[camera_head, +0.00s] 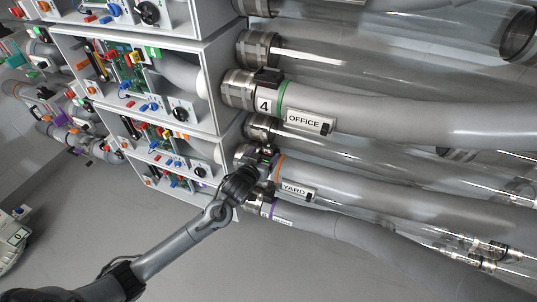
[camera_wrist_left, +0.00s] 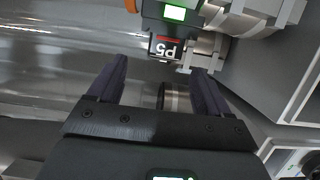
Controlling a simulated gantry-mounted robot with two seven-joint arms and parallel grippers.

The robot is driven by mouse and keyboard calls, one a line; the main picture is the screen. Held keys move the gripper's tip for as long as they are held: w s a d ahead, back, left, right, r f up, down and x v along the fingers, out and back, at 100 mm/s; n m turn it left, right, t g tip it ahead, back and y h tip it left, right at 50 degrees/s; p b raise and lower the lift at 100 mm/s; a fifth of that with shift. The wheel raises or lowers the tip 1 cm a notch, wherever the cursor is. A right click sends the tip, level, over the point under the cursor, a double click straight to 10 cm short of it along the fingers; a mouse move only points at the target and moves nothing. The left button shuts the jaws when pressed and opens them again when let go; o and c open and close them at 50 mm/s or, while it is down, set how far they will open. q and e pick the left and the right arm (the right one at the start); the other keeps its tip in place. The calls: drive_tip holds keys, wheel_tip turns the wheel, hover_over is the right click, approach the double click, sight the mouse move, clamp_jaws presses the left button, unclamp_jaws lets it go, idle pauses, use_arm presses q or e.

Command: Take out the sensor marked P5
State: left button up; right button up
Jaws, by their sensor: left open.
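The sensor marked P5 (camera_wrist_left: 166,48) shows in the left wrist view as a dark block with a red stripe and a white label, seen upside down. A lit green display (camera_wrist_left: 175,13) is just above it. My left gripper (camera_wrist_left: 158,70) is open, with one finger to each side below the label, and nothing shows held between the fingers. The sensor looks just ahead of the fingertips; I cannot tell whether they touch it. In the head view my left gripper (camera_head: 264,165) is at the pipe collar by the YARD label (camera_head: 294,190), and it largely hides the sensor.
White equipment boxes (camera_head: 170,128) with coloured parts stand left of the pipes. A thick pipe labelled 4 OFFICE (camera_head: 303,121) runs above the gripper, and a purple-banded pipe (camera_head: 315,228) runs below. A metal collar (camera_wrist_left: 177,98) lies between the fingers in the wrist view. Open floor (camera_head: 215,262) is at lower centre.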

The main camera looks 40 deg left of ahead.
sight(268, 149)
use_arm(q)
drive_tip(key=x, duration=0.3)
drive_tip(key=shift+w+a, duration=0.2)
drive_tip(key=shift+w, duration=0.1)
drive_tip(key=shift+w+a+f+b, duration=0.2)
drive_tip(key=shift+w+f+b, duration=0.05)
drive_tip(key=shift+w+b, duration=0.2)
drive_tip(key=b+x, duration=0.1)
drive_tip(key=x, duration=0.2)
drive_tip(key=shift+a+f, duration=0.1)
drive_tip(key=shift+a, duration=0.15)
drive_tip(key=shift+w+f, duration=0.1)
drive_tip(key=shift+w, duration=0.35)
drive_tip(key=shift+a, duration=0.1)
drive_tip(key=shift+c, duration=0.2)
drive_tip(key=c, duration=1)
